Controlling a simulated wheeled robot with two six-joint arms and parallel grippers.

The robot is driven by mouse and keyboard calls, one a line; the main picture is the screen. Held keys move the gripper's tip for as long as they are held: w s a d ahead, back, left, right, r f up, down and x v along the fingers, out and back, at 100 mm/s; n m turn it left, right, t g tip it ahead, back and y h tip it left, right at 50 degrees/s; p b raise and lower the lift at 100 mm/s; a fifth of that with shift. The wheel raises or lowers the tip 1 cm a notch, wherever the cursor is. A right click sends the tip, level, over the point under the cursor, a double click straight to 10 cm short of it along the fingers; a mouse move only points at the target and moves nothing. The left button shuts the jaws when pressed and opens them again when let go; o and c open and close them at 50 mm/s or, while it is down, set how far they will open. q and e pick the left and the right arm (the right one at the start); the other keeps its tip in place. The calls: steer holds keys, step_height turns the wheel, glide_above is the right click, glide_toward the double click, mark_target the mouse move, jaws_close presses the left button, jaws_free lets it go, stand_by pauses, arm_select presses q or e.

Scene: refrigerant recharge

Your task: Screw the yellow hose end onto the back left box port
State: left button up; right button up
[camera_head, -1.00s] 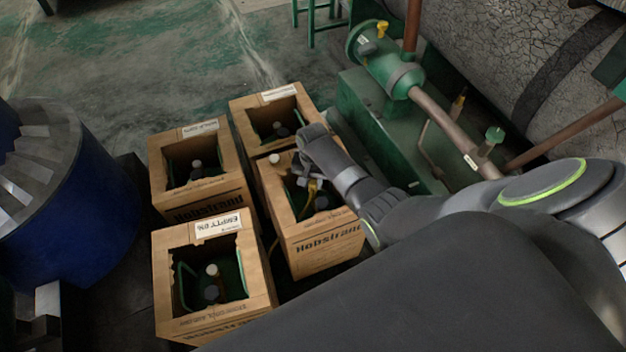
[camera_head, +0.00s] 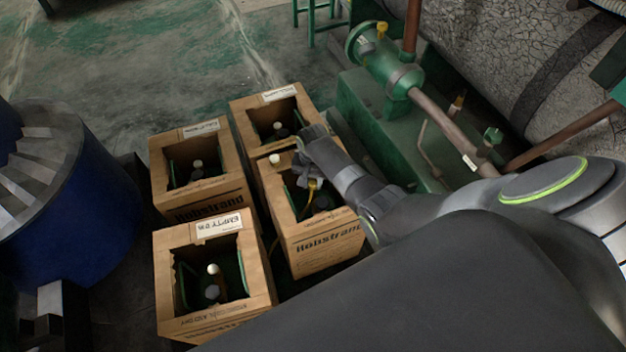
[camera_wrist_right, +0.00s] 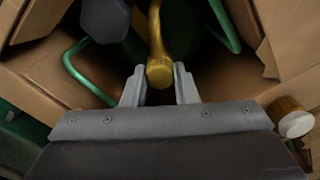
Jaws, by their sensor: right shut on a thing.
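My right gripper (camera_head: 305,178) is over the opening of the front right box (camera_head: 325,250). It is shut on the yellow hose end (camera_head: 312,187). In the right wrist view the yellow hose end (camera_wrist_right: 160,72) sits between the two fingertips (camera_wrist_right: 159,88), with the yellow hose running up from it. The back left box (camera_head: 200,205) is open-topped cardboard. Inside it a pale-capped port (camera_head: 197,164) stands above a dark fitting; my gripper is well to the right of it. My left gripper is not in view.
A back right box (camera_head: 280,94) and a front left box (camera_head: 215,325) stand close by, with similar fittings inside. A white cap with a brass ring (camera_wrist_right: 290,116) lies on a cardboard edge. A blue drum (camera_head: 60,215) is at left, green machinery (camera_head: 375,130) at right.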

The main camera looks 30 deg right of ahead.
steer(key=shift+f+b, duration=0.7)
steer(key=shift+f, duration=0.3)
stand_by(0.8)
steer(key=shift+r+m+p, duration=0.15)
steer(key=shift+m+p, duration=0.3)
steer(key=shift+m, duration=0.15)
steer(key=shift+m+p, duration=0.3)
steer(key=shift+m, duration=0.9)
